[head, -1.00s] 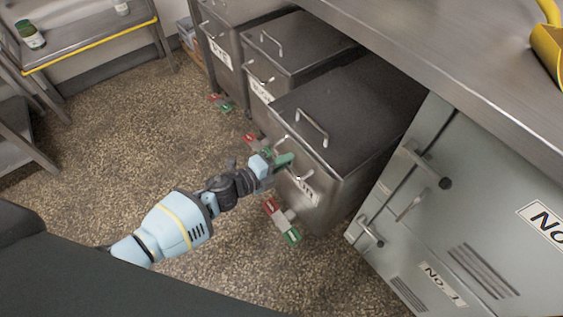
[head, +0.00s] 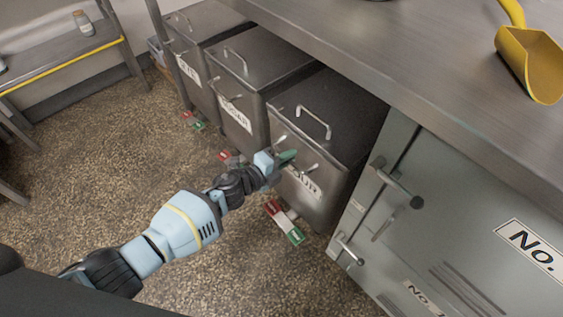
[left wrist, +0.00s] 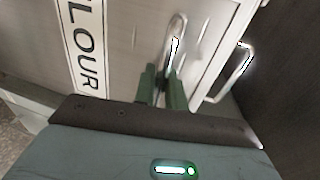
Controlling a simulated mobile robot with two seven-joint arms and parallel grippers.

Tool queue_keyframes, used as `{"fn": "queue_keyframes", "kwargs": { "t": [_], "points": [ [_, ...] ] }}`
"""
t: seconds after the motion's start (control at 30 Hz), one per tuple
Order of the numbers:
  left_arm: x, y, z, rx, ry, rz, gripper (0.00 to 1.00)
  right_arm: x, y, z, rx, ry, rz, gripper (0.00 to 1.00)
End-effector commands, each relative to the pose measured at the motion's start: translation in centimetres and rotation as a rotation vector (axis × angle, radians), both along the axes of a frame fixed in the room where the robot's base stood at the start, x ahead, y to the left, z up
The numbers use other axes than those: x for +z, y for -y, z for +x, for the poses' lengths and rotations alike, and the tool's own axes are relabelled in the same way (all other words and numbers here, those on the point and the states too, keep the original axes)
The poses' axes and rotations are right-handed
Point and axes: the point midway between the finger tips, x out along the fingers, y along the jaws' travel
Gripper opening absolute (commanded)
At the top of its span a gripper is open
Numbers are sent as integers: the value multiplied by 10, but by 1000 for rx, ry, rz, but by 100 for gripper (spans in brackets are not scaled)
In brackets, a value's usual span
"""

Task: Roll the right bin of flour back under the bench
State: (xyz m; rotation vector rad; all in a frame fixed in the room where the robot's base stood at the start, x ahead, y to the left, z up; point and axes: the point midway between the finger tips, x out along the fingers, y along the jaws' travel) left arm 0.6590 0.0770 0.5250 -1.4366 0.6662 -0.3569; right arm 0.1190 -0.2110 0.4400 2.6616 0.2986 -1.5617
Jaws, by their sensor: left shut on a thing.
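The right flour bin (head: 345,115) is a grey metal box with a lid handle and a label ending in "OUR". It is partly under the bench (head: 420,80), its front roughly in line with the neighbouring bin. My left gripper (head: 287,158) is at its front, shut on the front handle. In the left wrist view the green fingers (left wrist: 162,88) close around this metal handle (left wrist: 176,38), beside the flour label (left wrist: 80,45). A red and green caster pedal (head: 284,221) shows at the bin's foot. My right gripper is not in view.
A sugar bin (head: 238,88) and another bin (head: 190,55) stand in a row to the left. A grey cabinet (head: 400,235) with handles stands close on the right. A yellow scoop (head: 530,65) lies on the bench. The speckled floor (head: 110,160) in front is free.

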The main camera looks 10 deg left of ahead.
Motion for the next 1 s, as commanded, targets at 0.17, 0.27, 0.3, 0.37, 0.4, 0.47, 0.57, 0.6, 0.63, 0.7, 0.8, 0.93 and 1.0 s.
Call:
{"fn": "queue_keyframes", "kwargs": {
  "t": [0.17, 0.27, 0.3, 0.37, 0.4, 0.47, 0.57, 0.6, 0.63, 0.7, 0.8, 0.93, 1.0],
  "points": [
    [1, 6, 7, -1, 1, -1, 0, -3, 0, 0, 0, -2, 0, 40],
    [1, 7, 8, -1, 1, -1, 0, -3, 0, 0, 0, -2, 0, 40],
    [1, 7, 9, 0, 2, -1, 0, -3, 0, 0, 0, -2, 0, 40],
    [1, 8, 9, 0, 2, -1, 0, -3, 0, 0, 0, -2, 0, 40],
    [2, 8, 10, 0, 2, -2, 0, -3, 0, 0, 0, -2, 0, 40],
    [2, 8, 10, 0, 2, -2, 0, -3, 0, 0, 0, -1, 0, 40],
    [2, 8, 10, 1, 3, -2, 0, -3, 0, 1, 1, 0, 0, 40],
    [3, 8, 10, 1, 3, -2, 0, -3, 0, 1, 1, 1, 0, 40],
    [3, 8, 10, 1, 3, -2, 0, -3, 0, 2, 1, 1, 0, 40],
    [3, 8, 11, 1, 4, -3, 18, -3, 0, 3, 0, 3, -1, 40],
    [3, 8, 10, 1, 3, -2, 29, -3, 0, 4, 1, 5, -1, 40],
    [1, 7, 9, 0, 2, -1, 29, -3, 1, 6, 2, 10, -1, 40],
    [1, 7, 9, 0, 1, -1, 29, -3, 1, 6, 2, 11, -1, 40]
  ]
}}
